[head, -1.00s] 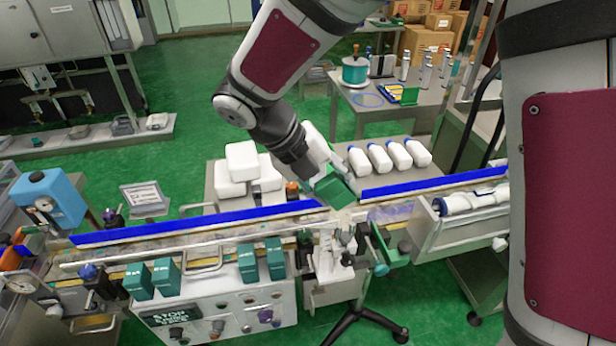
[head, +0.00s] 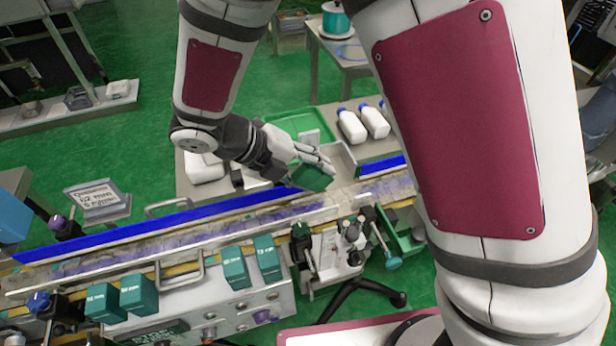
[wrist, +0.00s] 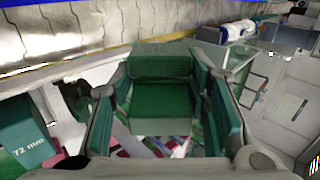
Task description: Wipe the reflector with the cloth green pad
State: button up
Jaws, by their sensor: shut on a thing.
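The green pad (head: 316,180) is in my gripper (head: 308,167), over the conveyor just right of the blue rail's end in the head view. In the wrist view the green pad (wrist: 162,98) sits between the two fingers of my gripper (wrist: 165,97), which are closed on its sides. Its broad green face and a ribbed upper part show. I cannot pick out the reflector with certainty; small bracketed parts (head: 352,232) stand at the conveyor's near side, below and right of the gripper in the head view.
The conveyor (head: 110,247) runs across with a blue rail (head: 150,222). Teal boxes (head: 236,268) stand along its near side; one labelled 72 mm (wrist: 28,135) shows in the wrist view. White bottles (head: 352,126) stand behind. My own arm hides the right side.

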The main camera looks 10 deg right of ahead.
aim_at(310, 182)
notch_tip(310, 182, down, 3)
jog(key=shift+w+b, duration=0.15)
jog(key=shift+b, duration=0.3)
jog(key=shift+w+a+r+b, duration=0.15)
jog(key=shift+w+b, duration=0.3)
jog(key=shift+w, duration=0.45)
jog(key=shift+w+a+f+b, duration=0.15)
jog(key=shift+w+b, duration=0.3)
jog(key=shift+w, duration=0.5)
jog(key=shift+w+a+r+b, duration=0.1)
jog(key=shift+w+a+b, duration=0.25)
jog(key=shift+w, duration=0.55)
jog(key=shift+w+a+b, duration=0.15)
jog(key=shift+w+b, duration=0.25)
jog(key=shift+w, duration=0.8)
jog(key=shift+w+d+p, duration=0.2)
jog(key=shift+d+p, duration=0.1)
jog(key=shift+d, duration=0.7)
jog(key=shift+w+d+p, duration=0.15)
jog(key=shift+d+p, duration=0.15)
jog(key=shift+d, duration=0.7)
jog(key=shift+a, duration=2.05)
jog(key=d, duration=0.1)
jog(key=d+p, duration=0.1)
jog(key=d, duration=0.2)
jog(key=shift+r+p, duration=0.3)
jog(key=shift+r, duration=0.05)
